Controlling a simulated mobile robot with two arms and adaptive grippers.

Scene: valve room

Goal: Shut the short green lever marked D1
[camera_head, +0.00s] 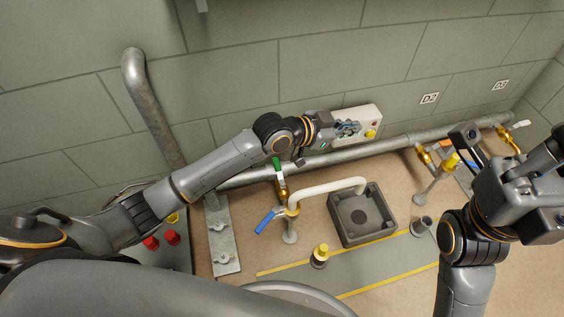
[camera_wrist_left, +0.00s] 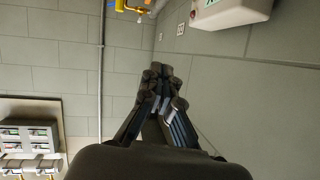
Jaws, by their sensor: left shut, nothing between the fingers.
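The short green lever (camera_head: 278,168) has a pale band and sits on a brass valve (camera_head: 283,191) below the grey wall pipe. It points up in the picture, across the pipe. No D1 mark shows in either view. My left gripper (camera_head: 347,128) is shut and empty, up and to the right of the green lever and apart from it, in front of the white wall box. In the left wrist view its fingers (camera_wrist_left: 160,82) are together, and the green lever does not show. My right wrist is at the right edge; its fingertips cannot be made out.
A blue lever (camera_head: 267,220) sits just below the green one, by a cream curved pipe (camera_head: 328,190). The white box (camera_head: 367,120) has a yellow button. D2 (camera_head: 430,98) marks the wall farther right. A dark square basin (camera_head: 361,214) stands below.

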